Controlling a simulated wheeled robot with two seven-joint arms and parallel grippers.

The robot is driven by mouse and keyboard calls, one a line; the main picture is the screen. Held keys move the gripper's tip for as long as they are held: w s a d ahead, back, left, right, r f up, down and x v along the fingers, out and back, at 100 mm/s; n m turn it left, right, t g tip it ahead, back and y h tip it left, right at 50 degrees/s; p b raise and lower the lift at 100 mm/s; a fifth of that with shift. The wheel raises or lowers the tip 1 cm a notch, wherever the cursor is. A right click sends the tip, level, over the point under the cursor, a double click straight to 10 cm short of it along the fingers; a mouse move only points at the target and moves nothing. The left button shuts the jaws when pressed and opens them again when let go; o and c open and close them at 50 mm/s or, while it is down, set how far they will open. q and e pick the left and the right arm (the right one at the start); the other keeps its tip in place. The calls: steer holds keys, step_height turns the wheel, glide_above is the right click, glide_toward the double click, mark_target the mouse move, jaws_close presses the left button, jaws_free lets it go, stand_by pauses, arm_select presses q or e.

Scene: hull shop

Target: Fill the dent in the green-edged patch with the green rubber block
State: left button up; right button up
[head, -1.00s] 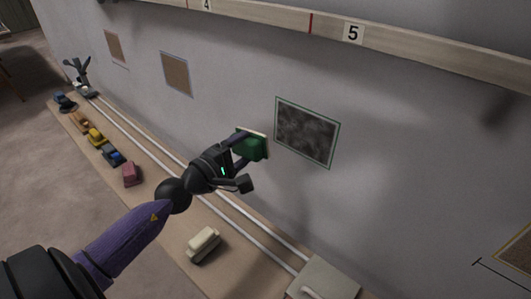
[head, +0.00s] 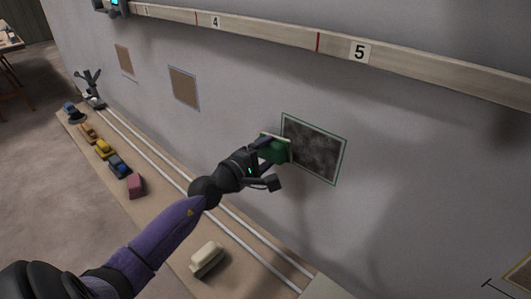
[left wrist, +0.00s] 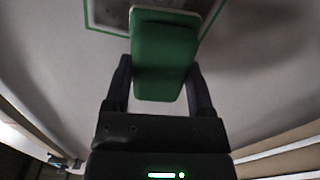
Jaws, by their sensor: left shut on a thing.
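The green-edged patch (head: 318,150) is a dark, mottled grey rectangle with a thin green border on the grey wall. My left gripper (head: 268,152) is shut on the green rubber block (head: 275,151), at the patch's left edge. In the left wrist view the block (left wrist: 165,60) sits between the two fingers, with a pale face at its far end. The patch's green border (left wrist: 88,15) shows beyond it. The block overlaps the patch's left edge in the head view; I cannot tell whether it touches the wall. My right gripper is not in view.
A wooden rail (head: 290,38) numbered 4 and 5 runs along the wall above. Two brown patches (head: 184,88) are on the wall to the left. Below, a shelf with white rails holds several coloured blocks and a cream block (head: 207,258).

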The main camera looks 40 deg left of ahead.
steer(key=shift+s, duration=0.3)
arm_select(q)
steer(key=shift+d+f, duration=0.15)
steer(key=shift+d, duration=0.05)
steer(key=d+f, duration=0.2)
steer(key=d, duration=0.1)
steer(key=d+f, duration=0.1)
steer(key=f, duration=0.1)
steer(key=shift+s+d, duration=0.15)
steer(key=shift+s, duration=0.1)
steer(key=shift+d+f, duration=0.25)
steer(key=shift+d, duration=0.15)
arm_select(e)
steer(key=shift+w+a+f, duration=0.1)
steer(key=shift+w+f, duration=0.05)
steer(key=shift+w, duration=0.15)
arm_select(q)
steer(key=shift+w, duration=0.1)
steer(key=shift+w, duration=0.25)
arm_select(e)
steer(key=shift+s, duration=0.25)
arm_select(q)
steer(key=shift+w, duration=0.1)
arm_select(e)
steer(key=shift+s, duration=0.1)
